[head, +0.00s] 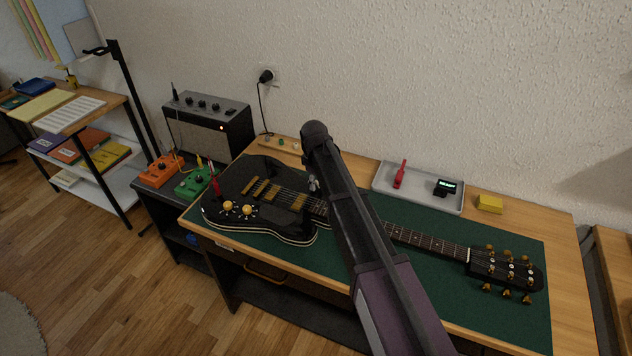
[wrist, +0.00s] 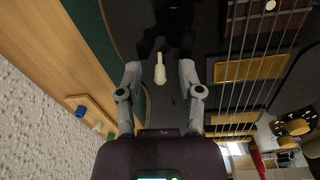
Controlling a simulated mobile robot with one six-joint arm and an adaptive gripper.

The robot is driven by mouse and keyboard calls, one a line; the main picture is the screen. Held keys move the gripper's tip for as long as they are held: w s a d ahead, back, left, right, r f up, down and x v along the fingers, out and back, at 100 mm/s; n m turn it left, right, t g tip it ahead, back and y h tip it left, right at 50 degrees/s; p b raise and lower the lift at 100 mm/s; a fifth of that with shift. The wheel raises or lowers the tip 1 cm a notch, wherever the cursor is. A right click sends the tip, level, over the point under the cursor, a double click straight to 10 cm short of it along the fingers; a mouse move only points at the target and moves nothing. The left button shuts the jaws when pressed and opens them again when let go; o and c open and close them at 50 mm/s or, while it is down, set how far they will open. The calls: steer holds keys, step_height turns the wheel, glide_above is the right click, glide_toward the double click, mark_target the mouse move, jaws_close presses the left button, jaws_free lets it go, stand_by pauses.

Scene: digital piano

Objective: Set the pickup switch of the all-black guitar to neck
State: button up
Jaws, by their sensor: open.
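The black guitar (head: 232,187), with pale edging and gold hardware, lies on its back on a green mat (head: 525,258), its neck to the right. In the wrist view its glossy body (wrist: 205,30) fills the middle, with strings and gold pickups at right. The cream-tipped pickup switch (wrist: 160,69) stands between my gripper's fingers. My gripper (wrist: 160,75) is open, one finger on each side of the tip, with gaps showing. Which way the lever leans is hard to tell. In the head view my gripper (head: 314,185) is low over the body; my arm hides the switch.
A grey tray (head: 437,204) holds a red tool (head: 400,174) and a small black device (head: 445,187). A yellow block (head: 489,204) sits right of it. An amplifier (head: 213,125) and orange (head: 160,170) and green (head: 193,182) pedals stand at left. The wall is close behind.

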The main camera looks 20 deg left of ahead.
jaws_close()
steer(key=shift+a, duration=0.15)
